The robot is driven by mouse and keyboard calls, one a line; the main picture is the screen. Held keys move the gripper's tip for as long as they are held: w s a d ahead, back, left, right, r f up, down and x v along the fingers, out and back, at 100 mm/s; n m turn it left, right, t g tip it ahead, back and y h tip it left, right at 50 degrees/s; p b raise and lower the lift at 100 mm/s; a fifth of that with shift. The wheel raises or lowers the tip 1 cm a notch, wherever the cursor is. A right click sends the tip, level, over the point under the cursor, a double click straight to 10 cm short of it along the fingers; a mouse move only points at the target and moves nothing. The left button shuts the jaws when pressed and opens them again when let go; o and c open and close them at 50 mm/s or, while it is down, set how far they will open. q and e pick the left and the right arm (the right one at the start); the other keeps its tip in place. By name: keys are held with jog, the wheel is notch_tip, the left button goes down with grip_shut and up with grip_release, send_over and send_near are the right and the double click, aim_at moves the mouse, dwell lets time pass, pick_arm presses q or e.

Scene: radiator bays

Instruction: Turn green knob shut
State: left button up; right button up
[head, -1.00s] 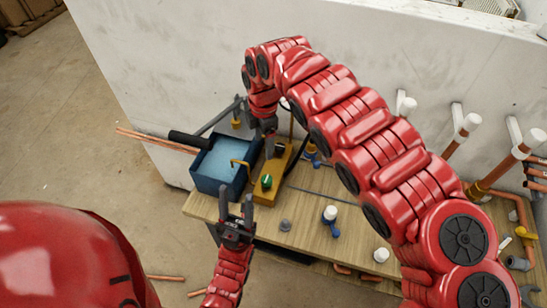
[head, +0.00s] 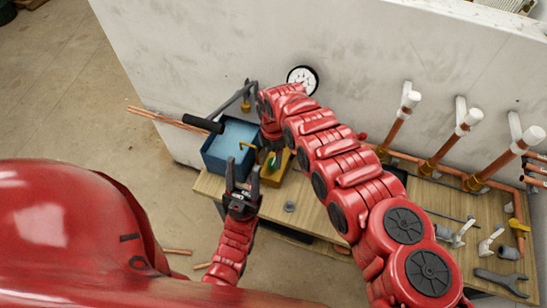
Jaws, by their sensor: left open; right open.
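The green knob (head: 272,163) sits on a yellow block (head: 283,166) beside a blue tank (head: 213,157) on the wooden bench. It is small and partly covered, so its turn position is unclear. My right gripper (head: 270,152) points down right at the knob, partly hidden by my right arm. Its jaws are open, and I cannot tell whether they are around the knob or touching it. My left gripper (head: 243,166) is open and empty, its fingers pointing up in front of the tank and left of the knob.
A round white gauge (head: 302,80) stands behind my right arm. Copper pipes with white caps (head: 469,118) rise at right. A spanner (head: 501,280) and fittings lie on the bench's right part.

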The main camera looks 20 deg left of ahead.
notch_tip(320, 180, down, 2)
jog(key=shift+f+b, duration=0.25)
jog(key=shift+b, duration=0.25)
jog(key=shift+d+f, duration=0.1)
jog(key=shift+f, duration=0.3)
grip_shut()
